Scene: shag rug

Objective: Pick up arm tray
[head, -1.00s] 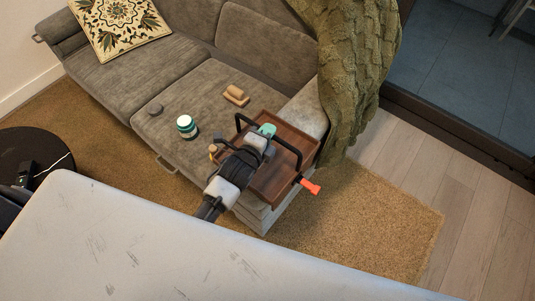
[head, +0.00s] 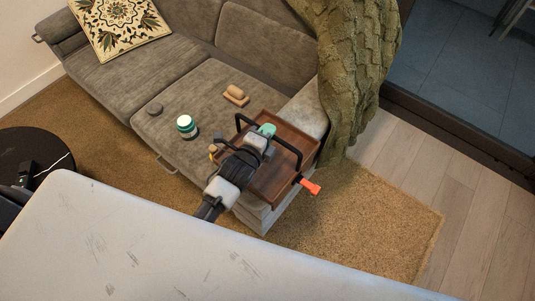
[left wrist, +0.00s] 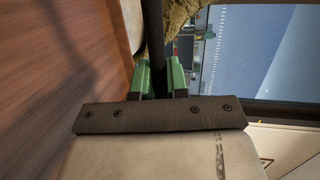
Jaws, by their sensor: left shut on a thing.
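The arm tray (head: 285,181) is a brown wooden tray with raised edges and black bar handles. It is at the near right arm of the grey sofa, and I cannot tell whether it rests there or is slightly raised. My left gripper (head: 266,130) reaches over the tray, shut on a black handle. In the left wrist view, the green fingertips (left wrist: 160,79) are around the dark handle bar (left wrist: 155,35), with the tray's wood surface (left wrist: 60,80) on the left. My arm hides part of the tray. My right gripper is not in view.
An orange-tipped object (head: 311,187) sticks out at the tray's right edge. A green knit blanket (head: 352,75) hangs behind the tray.

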